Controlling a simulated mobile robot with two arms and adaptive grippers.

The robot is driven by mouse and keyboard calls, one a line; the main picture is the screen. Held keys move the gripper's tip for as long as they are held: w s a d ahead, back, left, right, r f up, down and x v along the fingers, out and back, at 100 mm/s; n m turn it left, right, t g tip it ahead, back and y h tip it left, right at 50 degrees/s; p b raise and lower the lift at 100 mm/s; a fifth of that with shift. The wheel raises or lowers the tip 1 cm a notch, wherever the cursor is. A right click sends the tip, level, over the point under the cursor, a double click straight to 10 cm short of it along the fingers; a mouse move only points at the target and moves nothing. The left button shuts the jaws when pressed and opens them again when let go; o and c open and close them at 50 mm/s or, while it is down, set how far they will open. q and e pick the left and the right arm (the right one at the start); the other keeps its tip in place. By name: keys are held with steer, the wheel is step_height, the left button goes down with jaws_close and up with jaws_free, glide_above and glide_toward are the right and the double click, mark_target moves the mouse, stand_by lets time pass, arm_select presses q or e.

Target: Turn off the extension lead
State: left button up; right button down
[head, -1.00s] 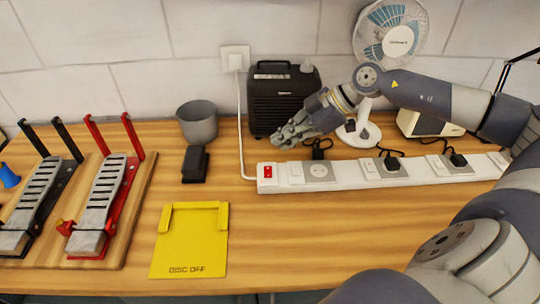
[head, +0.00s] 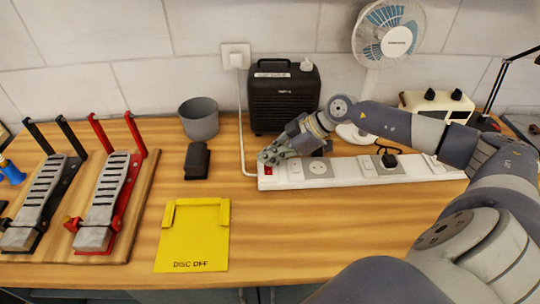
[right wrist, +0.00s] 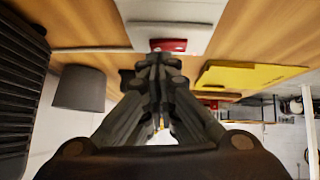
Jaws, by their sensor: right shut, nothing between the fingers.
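The white extension lead (head: 340,180) lies along the back of the bench, with a red switch (head: 268,170) at its left end. My right gripper (head: 267,157) is shut and empty, with its fingertips just above and behind the red switch. In the right wrist view the shut fingertips (right wrist: 158,60) are close to the red switch (right wrist: 168,45) on the end of the white lead (right wrist: 170,12). I cannot tell whether they touch it. Part of the switch is hidden by the fingers in the head view. My left gripper is not in view.
A black heater-like box (head: 284,98), a grey cup (head: 199,119) and a white fan (head: 388,35) stand behind the lead. A black block (head: 197,161), a yellow plate (head: 193,240) and red and black pedals (head: 104,198) are left. Bare bench lies in front of the lead.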

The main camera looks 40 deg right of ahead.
steer(key=shift+w+d+p, duration=0.15)
steer(key=shift+p, duration=0.4)
steer(key=shift+w+f+m+g+y+p, duration=0.1)
steer(key=shift+f+m+g+y+p, duration=0.15)
steer(key=shift+g+y+p, duration=0.35)
steer(key=shift+d+p, duration=0.1)
steer(key=shift+p, duration=0.25)
steer(key=shift+f, duration=0.3)
